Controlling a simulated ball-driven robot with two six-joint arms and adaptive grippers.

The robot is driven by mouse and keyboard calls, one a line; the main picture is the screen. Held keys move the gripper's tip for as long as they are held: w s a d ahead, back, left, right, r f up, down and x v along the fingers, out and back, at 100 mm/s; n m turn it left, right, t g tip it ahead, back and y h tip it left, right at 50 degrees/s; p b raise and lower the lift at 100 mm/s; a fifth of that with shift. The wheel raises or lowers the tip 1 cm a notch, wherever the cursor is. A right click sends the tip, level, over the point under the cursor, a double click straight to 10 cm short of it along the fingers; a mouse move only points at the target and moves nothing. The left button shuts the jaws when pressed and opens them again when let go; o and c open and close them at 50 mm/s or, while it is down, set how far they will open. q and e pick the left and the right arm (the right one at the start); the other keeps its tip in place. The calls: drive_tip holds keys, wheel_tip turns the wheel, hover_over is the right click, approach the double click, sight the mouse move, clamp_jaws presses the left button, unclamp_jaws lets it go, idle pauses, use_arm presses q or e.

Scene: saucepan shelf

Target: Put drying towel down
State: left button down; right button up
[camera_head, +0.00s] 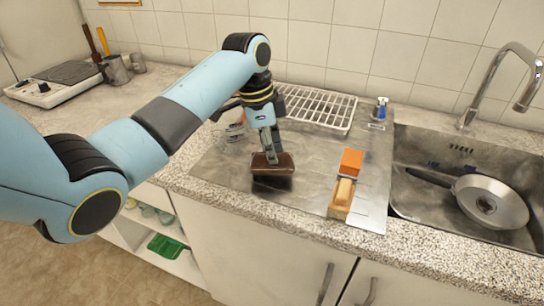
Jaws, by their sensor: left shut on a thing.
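My left gripper (271,157) comes down over the metal drainboard (222,167) and is shut on a brown folded piece, which looks like the drying towel (284,167). The gripper's fingers grip its top from above. A dark patch lies directly under the towel, and I cannot tell whether the towel touches the metal or hangs just above it. My right gripper is out of view.
A white wire rack (325,107) stands behind the gripper. An orange sponge (351,162) and a wooden brush (342,194) lie to the right. The sink (425,205) holds a frying pan (492,203). A hot plate (62,82) sits far left. Bare metal surrounds the towel.

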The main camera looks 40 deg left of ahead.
sight(261, 153)
use_arm(q)
wheel_tip(261, 153, down, 2)
drive_tip(key=shift+f, duration=0.45)
drive_tip(key=c, duration=1.2)
unclamp_jaws()
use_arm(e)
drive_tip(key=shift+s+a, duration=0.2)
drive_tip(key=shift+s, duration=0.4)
use_arm(q)
drive_tip(key=shift+r, duration=0.2)
drive_tip(key=r, duration=0.3)
drive_tip(key=s+a+r, duration=0.1)
drive_tip(key=r, duration=0.3)
drive_tip(key=a+r, duration=0.1)
drive_tip(key=r, duration=0.3)
drive_tip(key=shift+s+r, duration=0.2)
drive_tip(key=shift+r, duration=0.05)
drive_tip(key=shift+d, duration=0.1)
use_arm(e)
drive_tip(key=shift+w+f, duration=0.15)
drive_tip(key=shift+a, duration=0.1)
